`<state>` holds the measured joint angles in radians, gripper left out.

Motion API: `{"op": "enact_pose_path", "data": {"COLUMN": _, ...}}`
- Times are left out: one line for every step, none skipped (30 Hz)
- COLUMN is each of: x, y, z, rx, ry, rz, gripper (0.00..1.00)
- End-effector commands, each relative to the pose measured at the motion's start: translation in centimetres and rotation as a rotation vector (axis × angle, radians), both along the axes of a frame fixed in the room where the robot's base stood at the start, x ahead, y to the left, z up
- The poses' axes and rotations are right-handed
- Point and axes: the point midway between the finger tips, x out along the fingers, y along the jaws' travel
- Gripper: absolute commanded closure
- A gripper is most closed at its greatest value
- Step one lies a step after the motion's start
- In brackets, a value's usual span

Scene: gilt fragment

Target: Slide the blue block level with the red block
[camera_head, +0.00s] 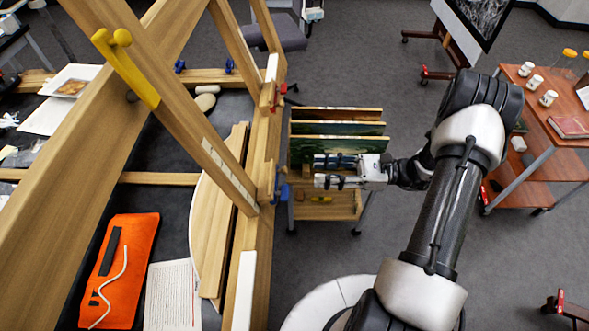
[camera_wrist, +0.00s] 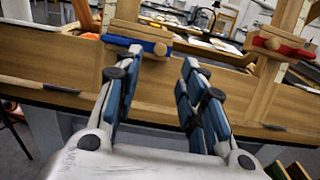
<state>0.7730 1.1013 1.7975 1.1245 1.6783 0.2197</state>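The blue block (camera_head: 283,191) is on the right edge of a wooden frame (camera_head: 250,252) in the head view. In the wrist view the blue block (camera_wrist: 139,44) lies across a wooden post, past my left-hand finger, whose tip covers part of it. The red block (camera_head: 279,97) is farther along the same edge, and in the wrist view the red block (camera_wrist: 281,44) is to the right of the blue one. My gripper (camera_head: 317,171) is open and empty, to the right of the blue block. Its fingers (camera_wrist: 160,62) show a clear gap; contact with the blue block is not evident.
A wooden rack (camera_head: 335,205) holding upright panels (camera_head: 338,128) stands just behind my gripper. A yellow bracket (camera_head: 126,68) hangs on the slanted beam. An orange cloth (camera_head: 122,262) lies inside the frame. Floor is free to the right of the rack.

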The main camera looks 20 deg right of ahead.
Motion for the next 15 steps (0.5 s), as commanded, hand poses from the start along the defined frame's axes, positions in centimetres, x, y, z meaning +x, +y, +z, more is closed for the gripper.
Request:
{"op": "enact_pose_path", "data": {"x": 0.3, "y": 1.2, "z": 0.0, "rx": 0.001, "ry": 0.001, "rz": 0.005, "gripper": 0.63}}
{"op": "enact_pose_path", "data": {"x": 0.5, "y": 1.8, "z": 0.0, "rx": 0.0, "ry": 0.0, "rz": 0.005, "gripper": 0.63}}
{"op": "enact_pose_path", "data": {"x": 0.7, "y": 2.6, "z": 0.0, "rx": -0.001, "ry": 0.001, "rz": 0.005, "gripper": 0.63}}
{"op": "enact_pose_path", "data": {"x": 1.0, "y": 3.2, "z": 0.0, "rx": 0.0, "ry": 0.001, "rz": 0.005, "gripper": 0.63}}
{"op": "enact_pose_path", "data": {"x": 1.1, "y": 3.7, "z": 0.0, "rx": 0.0, "ry": 0.0, "rz": 0.005, "gripper": 0.63}}
{"op": "enact_pose_path", "data": {"x": 1.4, "y": 4.4, "z": 0.0, "rx": 0.0, "ry": -0.001, "rz": 0.005, "gripper": 0.63}}
{"op": "enact_pose_path", "data": {"x": 1.5, "y": 4.9, "z": 0.0, "rx": 0.0, "ry": 0.0, "rz": 0.004, "gripper": 0.63}}
{"op": "enact_pose_path", "data": {"x": 1.6, "y": 5.3, "z": 0.0, "rx": -0.001, "ry": 0.0, "rz": 0.004, "gripper": 0.63}}
{"op": "enact_pose_path", "data": {"x": 1.9, "y": 5.8, "z": 0.0, "rx": -0.001, "ry": -0.001, "rz": 0.003, "gripper": 0.63}}
{"op": "enact_pose_path", "data": {"x": 2.0, "y": 6.2, "z": 0.0, "rx": -0.001, "ry": -0.001, "rz": 0.003, "gripper": 0.63}}
{"op": "enact_pose_path", "data": {"x": 2.1, "y": 6.4, "z": 0.0, "rx": -0.001, "ry": -0.001, "rz": 0.003, "gripper": 0.63}}
{"op": "enact_pose_path", "data": {"x": 2.2, "y": 6.8, "z": 0.0, "rx": -0.001, "ry": 0.0, "rz": 0.002, "gripper": 0.63}}
{"op": "enact_pose_path", "data": {"x": 2.3, "y": 7.0, "z": 0.0, "rx": -0.001, "ry": 0.0, "rz": 0.002, "gripper": 0.63}}
{"op": "enact_pose_path", "data": {"x": 2.3, "y": 7.2, "z": 0.0, "rx": -0.001, "ry": 0.0, "rz": 0.002, "gripper": 0.63}}
{"op": "enact_pose_path", "data": {"x": 2.4, "y": 7.3, "z": 0.0, "rx": -0.001, "ry": 0.0, "rz": 0.001, "gripper": 0.63}}
